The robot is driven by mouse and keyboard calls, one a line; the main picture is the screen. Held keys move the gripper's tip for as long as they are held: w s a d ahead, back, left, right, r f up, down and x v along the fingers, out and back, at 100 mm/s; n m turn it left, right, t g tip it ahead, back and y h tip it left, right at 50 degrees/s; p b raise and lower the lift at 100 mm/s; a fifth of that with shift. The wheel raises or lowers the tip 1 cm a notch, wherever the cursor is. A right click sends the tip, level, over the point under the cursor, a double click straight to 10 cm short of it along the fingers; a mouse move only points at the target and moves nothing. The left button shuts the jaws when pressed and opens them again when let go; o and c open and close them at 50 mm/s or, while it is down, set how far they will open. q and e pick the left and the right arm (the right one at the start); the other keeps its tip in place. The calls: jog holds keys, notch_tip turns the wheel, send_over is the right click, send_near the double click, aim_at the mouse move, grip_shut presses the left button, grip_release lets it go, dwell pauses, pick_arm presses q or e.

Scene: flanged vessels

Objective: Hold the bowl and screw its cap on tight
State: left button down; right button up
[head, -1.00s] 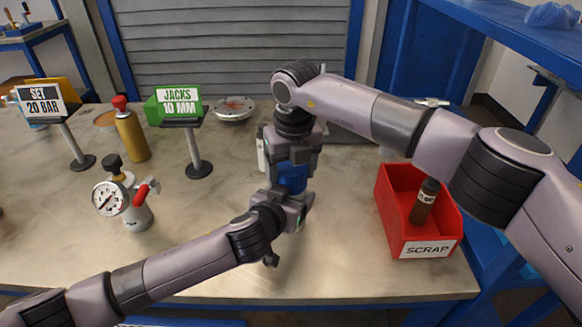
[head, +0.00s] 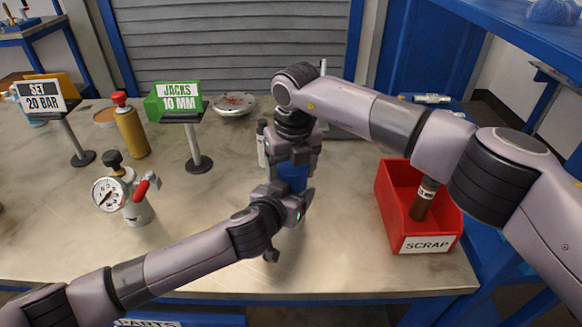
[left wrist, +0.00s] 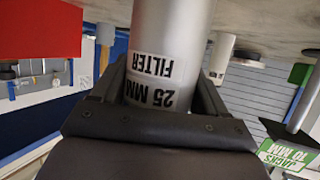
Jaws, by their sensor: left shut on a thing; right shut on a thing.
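The bowl is a grey metal cylinder (left wrist: 172,35) with a "25 MM FILTER" label, upside down in the left wrist view. My left gripper (head: 297,204) is shut around it low over the bench; its dark jaws flank the cylinder in the left wrist view (left wrist: 160,95). A blue part (head: 292,178), which looks like the cap, shows between my two grippers in the head view. My right gripper (head: 293,155) points down from above and is shut on this blue part. The joint between cap and bowl is hidden by the grippers.
A red SCRAP bin (head: 428,243) holding a dark cylinder (head: 424,200) stands right. A gauge pump (head: 125,195), yellow bottle (head: 131,132), JACKS sign (head: 178,97) and SET 20 BAR sign (head: 44,97) stand left. The front middle of the bench is clear.

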jog(key=m, duration=0.4)
jog(key=shift+m, duration=0.3)
jog(key=m, duration=0.3)
jog(key=shift+h, duration=0.4)
jog(key=m, duration=0.3)
jog(key=shift+m, duration=0.3)
jog(key=m, duration=0.5)
jog(key=shift+g+h, duration=0.3)
jog(key=shift+h, duration=0.1)
jog(key=o, duration=1)
jog(key=shift+o, duration=0.2)
